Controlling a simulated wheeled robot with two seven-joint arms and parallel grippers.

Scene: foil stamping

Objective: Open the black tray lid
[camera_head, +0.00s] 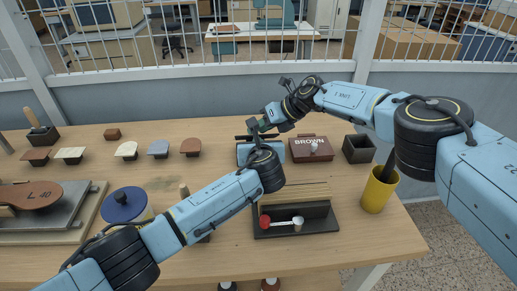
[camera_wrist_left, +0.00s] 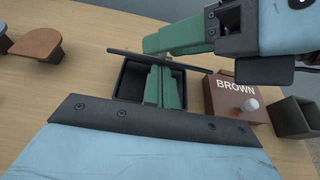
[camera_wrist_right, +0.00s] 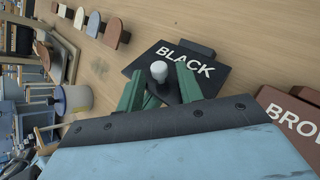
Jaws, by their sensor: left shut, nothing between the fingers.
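The black tray lid (camera_wrist_right: 203,58), marked BLACK, has a pale knob (camera_wrist_right: 158,71). My right gripper (camera_wrist_right: 158,76) has its green fingers apart on either side of this knob, with a small gap showing. In the left wrist view the lid (camera_wrist_left: 120,53) is a thin dark plate seen edge-on. It is clear of the black tray (camera_wrist_left: 129,77), whose dark inside shows below it. My left gripper (camera_wrist_left: 166,72) is shut and empty, its fingers over the tray's opening and close under the lid. Whether the fingers touch the lid is unclear.
A brown box marked BROWN (camera_head: 311,148) and an open dark box (camera_head: 358,148) stand to the right. A yellow cup (camera_head: 374,195) is at the right edge. A dark holder (camera_head: 318,222) with a red-ended tool is in front. Several leather pieces (camera_head: 158,148) stand left.

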